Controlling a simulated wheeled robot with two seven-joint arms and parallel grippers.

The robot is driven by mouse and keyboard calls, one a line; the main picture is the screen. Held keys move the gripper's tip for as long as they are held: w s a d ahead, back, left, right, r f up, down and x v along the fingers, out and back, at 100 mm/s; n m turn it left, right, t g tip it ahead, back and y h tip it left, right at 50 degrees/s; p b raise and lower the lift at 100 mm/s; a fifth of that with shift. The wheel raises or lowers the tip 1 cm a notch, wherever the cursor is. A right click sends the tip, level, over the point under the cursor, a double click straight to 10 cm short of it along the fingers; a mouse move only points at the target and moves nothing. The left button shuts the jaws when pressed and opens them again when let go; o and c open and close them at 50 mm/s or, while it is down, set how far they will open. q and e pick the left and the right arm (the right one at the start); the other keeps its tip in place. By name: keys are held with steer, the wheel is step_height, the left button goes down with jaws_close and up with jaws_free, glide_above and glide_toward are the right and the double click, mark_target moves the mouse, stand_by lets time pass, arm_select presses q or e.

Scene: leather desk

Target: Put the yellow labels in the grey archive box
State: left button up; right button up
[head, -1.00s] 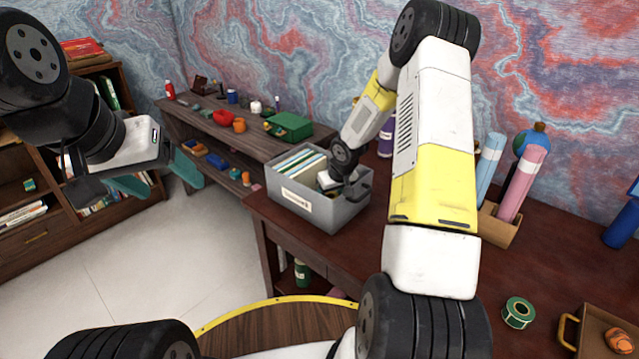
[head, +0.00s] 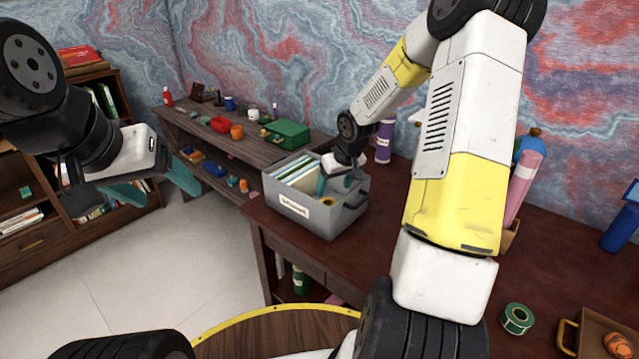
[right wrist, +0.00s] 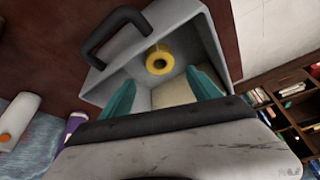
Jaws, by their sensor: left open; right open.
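The grey archive box (head: 318,222) stands on the dark red desk near its left corner, with files in its left part and a white label on its front. The yellow labels (right wrist: 159,61), a small yellow roll, lie inside the box in its emptier part. They also show in the head view (head: 327,201), partly hidden. My right gripper (head: 335,184) is inside the box opening. In the right wrist view its teal fingers (right wrist: 163,92) are spread, with the roll beyond their tips and nothing between them. My left gripper (head: 158,186) is open and empty over the floor at the left.
A purple bottle (head: 384,142) stands behind the box. A green tape roll (head: 516,318) and a brown tray (head: 590,335) are at the desk's right front. A side table (head: 257,150) with small items stands behind. The desk before the box is clear.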

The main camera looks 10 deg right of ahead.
steer(key=s+r+h, duration=0.1)
steer(key=s+r, duration=0.6)
steer(key=r, duration=0.5)
steer(key=s+a+r, duration=0.2)
steer(key=s+r, duration=0.2)
steer(key=s, duration=0.3)
steer(key=s+a+r+m+t+y, duration=0.1)
steer(key=s+a+r, duration=0.1)
steer(key=s, duration=0.5)
steer(key=s+a+r+m+t+y, duration=0.1)
steer(key=s+a+r, duration=0.1)
steer(key=s+r, duration=0.3)
steer(key=s, duration=0.2)
steer(key=shift+s+r, duration=0.3)
steer(key=shift+a, duration=0.1)
